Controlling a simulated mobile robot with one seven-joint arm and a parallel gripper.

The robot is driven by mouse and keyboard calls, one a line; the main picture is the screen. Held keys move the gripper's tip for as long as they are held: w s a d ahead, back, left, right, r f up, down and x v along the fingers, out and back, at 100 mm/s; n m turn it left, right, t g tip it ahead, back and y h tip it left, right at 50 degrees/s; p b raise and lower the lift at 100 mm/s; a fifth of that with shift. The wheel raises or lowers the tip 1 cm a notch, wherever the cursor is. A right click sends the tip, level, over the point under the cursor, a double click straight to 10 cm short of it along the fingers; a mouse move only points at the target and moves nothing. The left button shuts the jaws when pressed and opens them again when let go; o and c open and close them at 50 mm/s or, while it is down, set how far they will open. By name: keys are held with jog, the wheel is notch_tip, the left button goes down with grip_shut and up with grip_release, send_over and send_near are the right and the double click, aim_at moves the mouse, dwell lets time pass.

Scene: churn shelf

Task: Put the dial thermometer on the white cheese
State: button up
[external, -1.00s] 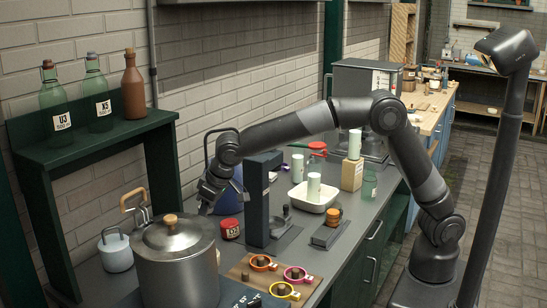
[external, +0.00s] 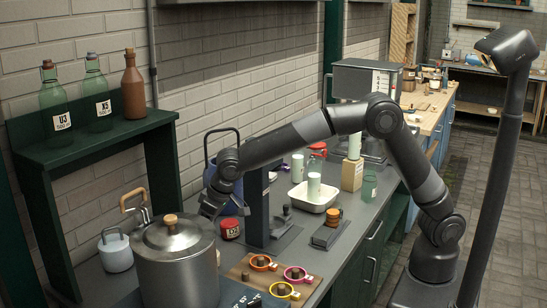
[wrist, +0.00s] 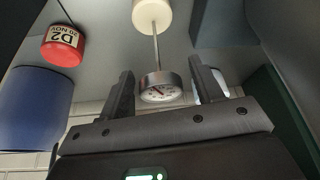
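The dial thermometer (wrist: 160,88) has a round white face, a metal rim and a thin stem. In the external view my gripper (external: 212,206) is low behind the steel pot; the thermometer and white cheese are not discernible there.
A red labelled wheel (wrist: 62,45) stands beside the white cheese; it also shows in the external view (external: 230,228). A blue bucket (wrist: 35,108) is close by. The lidded steel pot (external: 176,265) and a dark upright stand (external: 257,210) flank my gripper.

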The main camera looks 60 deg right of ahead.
jog(key=shift+r, duration=0.1)
jog(key=v, duration=1.2)
jog(key=shift+r, duration=0.1)
jog(key=s+d+r+m+t, duration=0.1)
jog(key=d+r+m, duration=0.1)
jog(key=d+r, duration=0.6)
jog(key=d+r+m+t, duration=0.1)
jog(key=d+r+t, duration=0.15)
jog(key=d, duration=0.95)
jog(key=s+d+r+m, duration=0.1)
jog(key=d+r+m, duration=0.1)
jog(key=d+r, duration=0.65)
jog(key=s+d+f+n+g, duration=0.1)
jog(key=s+d+f, duration=0.3)
jog(key=s+f, duration=0.6)
jog(key=s+d+f+n+g+h, duration=0.1)
jog(key=s+d+f, duration=0.3)
jog(key=s+f, duration=0.7)
jog(key=s, duration=0.7)
jog(key=shift+s, duration=0.2)
